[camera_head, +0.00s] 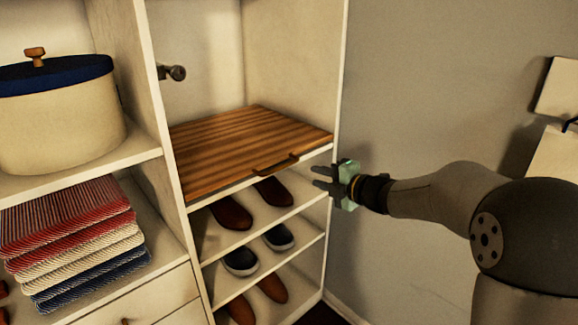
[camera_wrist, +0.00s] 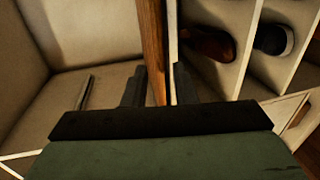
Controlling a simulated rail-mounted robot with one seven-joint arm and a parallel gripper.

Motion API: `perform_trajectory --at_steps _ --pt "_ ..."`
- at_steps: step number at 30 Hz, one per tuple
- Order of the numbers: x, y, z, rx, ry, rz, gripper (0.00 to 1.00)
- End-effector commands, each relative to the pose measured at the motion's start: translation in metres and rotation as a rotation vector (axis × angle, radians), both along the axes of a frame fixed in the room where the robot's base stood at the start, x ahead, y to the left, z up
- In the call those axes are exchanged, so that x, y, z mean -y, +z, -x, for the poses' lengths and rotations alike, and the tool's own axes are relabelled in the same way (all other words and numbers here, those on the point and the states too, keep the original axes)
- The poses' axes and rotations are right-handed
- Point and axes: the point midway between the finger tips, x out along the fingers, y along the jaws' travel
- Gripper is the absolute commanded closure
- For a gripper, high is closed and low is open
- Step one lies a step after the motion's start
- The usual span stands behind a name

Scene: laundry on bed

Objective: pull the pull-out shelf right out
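The pull-out shelf (camera_head: 235,140) is a striped brown wooden board in the tall white unit. Its dark handle (camera_head: 277,165) is on the front edge, right of the middle. My gripper (camera_head: 317,177) is open and empty, right of the handle and apart from it in the head view, fingers pointing left. In the wrist view, the shelf's brown edge (camera_wrist: 153,40) runs down between the two spread fingers of the gripper (camera_wrist: 160,72). I cannot make out the handle there, and I cannot tell how far off the edge is.
Below the board, shoes (camera_head: 232,213) stand on several white shelves (camera_head: 290,210). A metal rod (camera_head: 173,72) sticks out above it. To the left are a cream basket with a blue lid (camera_head: 60,110) and folded striped cloths (camera_head: 75,235). A grey wall (camera_head: 430,80) is on the right.

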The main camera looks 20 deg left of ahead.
Motion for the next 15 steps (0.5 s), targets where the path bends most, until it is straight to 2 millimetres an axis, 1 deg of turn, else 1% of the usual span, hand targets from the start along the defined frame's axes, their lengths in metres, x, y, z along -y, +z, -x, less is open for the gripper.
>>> perform_trajectory --at_steps 3,15 --pt "-0.023 -0.006 -0.012 -0.002 0.002 -0.001 0.75" --pt "-0.095 -0.023 -0.054 -0.003 -0.002 0.0 0.75"
